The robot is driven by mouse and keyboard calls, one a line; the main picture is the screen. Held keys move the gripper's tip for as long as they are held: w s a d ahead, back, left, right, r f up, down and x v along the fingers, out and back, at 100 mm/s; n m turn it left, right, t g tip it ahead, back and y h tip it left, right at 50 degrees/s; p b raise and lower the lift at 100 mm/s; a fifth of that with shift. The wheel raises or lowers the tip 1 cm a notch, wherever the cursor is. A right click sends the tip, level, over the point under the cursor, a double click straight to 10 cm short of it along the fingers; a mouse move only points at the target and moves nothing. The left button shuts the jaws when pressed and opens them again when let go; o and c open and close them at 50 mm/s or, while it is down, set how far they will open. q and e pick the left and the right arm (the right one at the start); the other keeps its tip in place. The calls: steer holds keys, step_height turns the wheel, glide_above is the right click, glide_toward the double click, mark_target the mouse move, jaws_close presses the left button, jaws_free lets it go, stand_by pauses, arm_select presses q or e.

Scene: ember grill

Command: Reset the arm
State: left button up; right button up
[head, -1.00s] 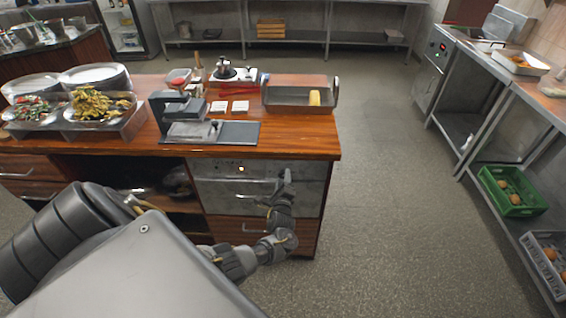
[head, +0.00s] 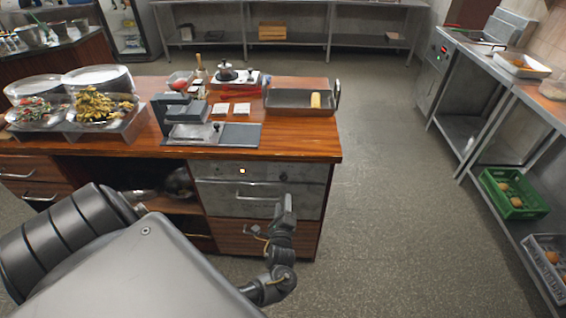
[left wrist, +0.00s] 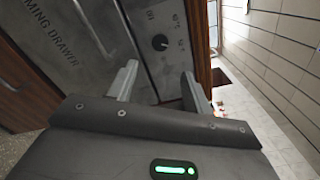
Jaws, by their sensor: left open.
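My left gripper (head: 286,207) is in front of the right part of a grey metal warming drawer (head: 222,206) under the wooden counter. In the left wrist view its two fingers (left wrist: 160,84) are spread apart with nothing between them. The same view shows the drawer front (left wrist: 65,50) tilted, with its lettering, its long handle and a dark knob (left wrist: 160,42). The drawer looks shut, and its handle (head: 256,197) is left of the gripper in the head view. My right gripper is in neither view.
The counter (head: 310,146) holds plates of food, a grey press-like device (head: 186,118) and a metal tray (head: 285,108) with a yellow item. Open floor (head: 390,220) lies to the right. A steel shelf with a green crate (head: 513,203) stands at the far right.

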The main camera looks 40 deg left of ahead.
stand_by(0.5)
arm_select(q)
steer(key=s+d+f+n+g+h, duration=0.2)
steer(key=s+f+n, duration=0.1)
steer(key=f, duration=0.5)
steer(key=s+d+f+n+g+h, duration=0.1)
steer(key=s+d+f+n+h, duration=0.2)
steer(key=f, duration=0.5)
steer(key=s+d+f+n+g+h, duration=0.1)
steer(key=s+f+n+g+h, duration=0.2)
steer(key=f, duration=0.4)
steer(key=s+d+f+n+g+h+b, duration=0.1)
steer(key=s+f, duration=0.4)
steer(key=s, duration=0.6)
steer(key=s+d+f+n+g+h+b, duration=0.1)
steer(key=s+f+g, duration=0.3)
steer(key=s, duration=0.8)
steer(key=s+d+f+n+g+b, duration=0.1)
steer(key=s+d+f+n+g, duration=0.1)
steer(key=s+f, duration=0.5)
steer(key=s+n, duration=0.1)
steer(key=s, duration=0.3)
steer(key=shift+s+d+f+h, duration=0.15)
steer(key=shift+s+d+h, duration=0.25)
